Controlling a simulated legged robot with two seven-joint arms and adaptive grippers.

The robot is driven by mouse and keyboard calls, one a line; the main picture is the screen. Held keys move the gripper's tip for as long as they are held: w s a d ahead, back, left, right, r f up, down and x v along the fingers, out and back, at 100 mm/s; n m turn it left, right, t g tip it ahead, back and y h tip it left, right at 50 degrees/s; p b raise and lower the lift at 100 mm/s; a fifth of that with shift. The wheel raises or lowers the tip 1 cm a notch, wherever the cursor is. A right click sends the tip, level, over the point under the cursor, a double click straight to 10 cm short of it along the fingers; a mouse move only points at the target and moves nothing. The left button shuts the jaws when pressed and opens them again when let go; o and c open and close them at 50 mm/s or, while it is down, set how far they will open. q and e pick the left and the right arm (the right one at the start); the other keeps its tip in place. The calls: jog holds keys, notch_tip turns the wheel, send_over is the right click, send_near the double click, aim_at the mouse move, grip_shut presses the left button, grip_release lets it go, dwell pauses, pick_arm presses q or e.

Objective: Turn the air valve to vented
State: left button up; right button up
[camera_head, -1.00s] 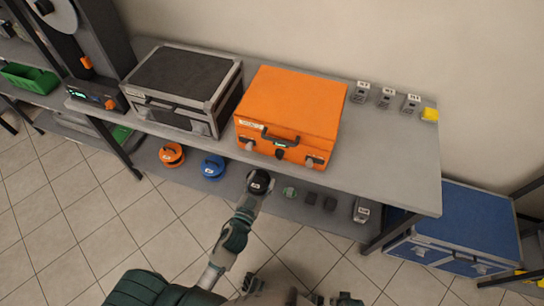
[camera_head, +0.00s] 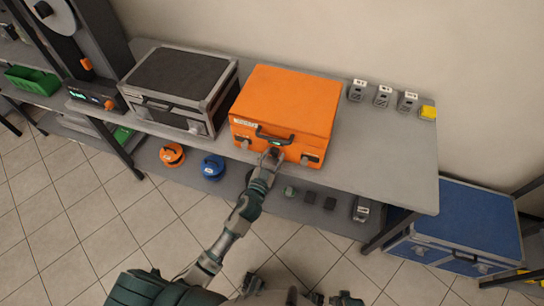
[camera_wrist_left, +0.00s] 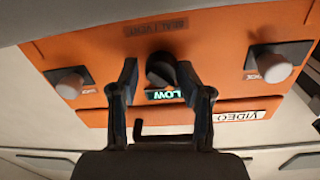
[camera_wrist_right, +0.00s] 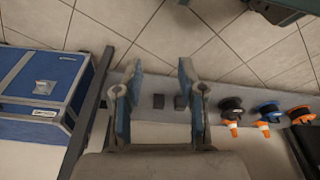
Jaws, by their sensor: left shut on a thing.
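The orange case (camera_head: 285,100) stands on the grey table with its front toward me. In the left wrist view its front panel (camera_wrist_left: 230,35) carries a dark round knob (camera_wrist_left: 160,70), the air valve, below faint lettering that seems to read seal / vent. A small lit display (camera_wrist_left: 164,95) beside the knob reads LOW, upside down. My left gripper (camera_head: 271,156) is at the case front, and in its wrist view its fingers (camera_wrist_left: 159,78) are shut on the knob's sides. The knob's pointer direction cannot be told. My right gripper (camera_wrist_right: 157,78) is open and empty.
A black-topped case (camera_head: 180,82) stands left of the orange one. Orange (camera_head: 172,155) and blue (camera_head: 213,166) round things are on the lower shelf. A blue case (camera_head: 465,225) stands right.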

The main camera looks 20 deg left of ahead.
pick_arm(q)
jog(key=shift+s+d, duration=0.1)
jog(key=shift+d, duration=0.3)
grip_shut()
jog(key=shift+a, duration=0.4)
jog(key=shift+a+f, duration=0.1)
jog(key=shift+a, duration=0.1)
jog(key=m+p, duration=0.1)
jog(key=m, duration=0.1)
jog(key=shift+d+m+p, duration=0.3)
jog(key=shift+p, duration=0.05)
jog(key=m+p, duration=0.3)
jog(key=m, duration=0.4)
jog(key=shift+g, duration=0.3)
jog(key=m+p, duration=0.1)
jog(key=m, duration=0.3)
jog(key=shift+y, duration=0.3)
jog(key=shift+f+m+p, duration=0.1)
jog(key=shift+m+p, duration=0.45)
jog(key=shift+m, duration=1.35)
pick_arm(e)
jog(key=s+d+f, duration=0.2)
jog(key=s+f, duration=0.9)
jog(key=f, duration=0.1)
jog(key=shift+s+d+f+g, duration=0.15)
jog(key=shift+s+f+g, duration=0.1)
jog(key=shift+s+g, duration=0.15)
jog(key=shift+s, duration=0.1)
